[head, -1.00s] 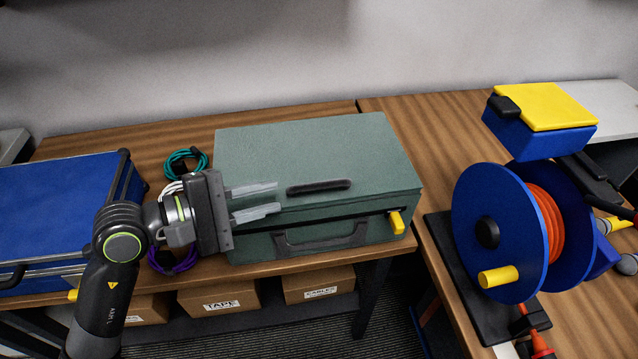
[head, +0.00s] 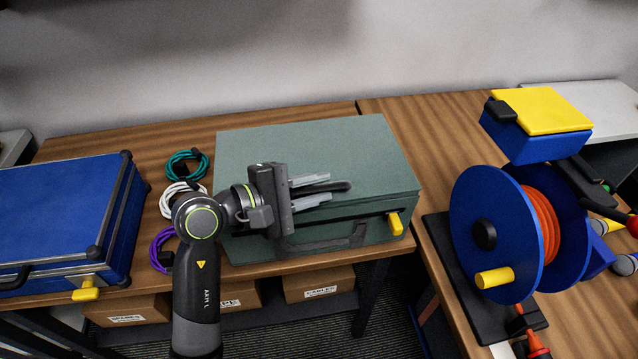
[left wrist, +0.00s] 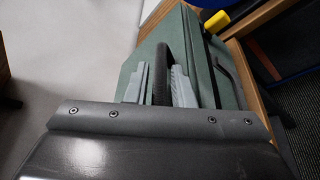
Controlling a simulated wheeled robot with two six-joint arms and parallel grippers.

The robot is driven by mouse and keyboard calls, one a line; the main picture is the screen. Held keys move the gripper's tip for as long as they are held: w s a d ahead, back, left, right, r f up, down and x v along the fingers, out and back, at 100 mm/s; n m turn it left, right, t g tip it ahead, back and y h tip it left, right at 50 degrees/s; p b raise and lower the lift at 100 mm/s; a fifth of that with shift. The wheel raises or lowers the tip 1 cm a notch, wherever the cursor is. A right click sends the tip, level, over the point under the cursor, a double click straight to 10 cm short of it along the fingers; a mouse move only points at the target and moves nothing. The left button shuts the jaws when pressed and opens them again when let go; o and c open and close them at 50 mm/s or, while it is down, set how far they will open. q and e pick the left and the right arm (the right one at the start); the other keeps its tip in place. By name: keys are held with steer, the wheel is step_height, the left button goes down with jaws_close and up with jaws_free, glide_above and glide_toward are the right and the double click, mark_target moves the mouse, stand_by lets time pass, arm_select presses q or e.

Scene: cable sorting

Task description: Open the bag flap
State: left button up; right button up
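The bag is a green box-shaped case (head: 385,150) on the wooden table in the head view. Its flap on top (head: 300,140) lies flat and looks closed. A black grip bar (head: 343,186) sits on the flap near its front edge, and a yellow latch (head: 395,223) is at the front right. My left gripper (head: 320,190) is over the flap at this bar. In the left wrist view the fingers (left wrist: 160,88) are apart, with the black bar (left wrist: 160,65) between them. Whether they touch it I cannot tell. My right gripper is not in view.
A blue case (head: 60,210) stands left. Green (head: 186,163), white (head: 180,193) and purple (head: 160,250) cable coils lie between the cases. A blue reel with orange cable (head: 495,235) and a yellow-topped blue box (head: 540,125) are right. Cardboard boxes (head: 318,284) sit below.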

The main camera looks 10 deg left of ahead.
arm_select(q)
steer(key=shift+w+d, duration=0.25)
steer(key=shift+d, duration=0.1)
steer(key=shift+f, duration=0.1)
jaws_close()
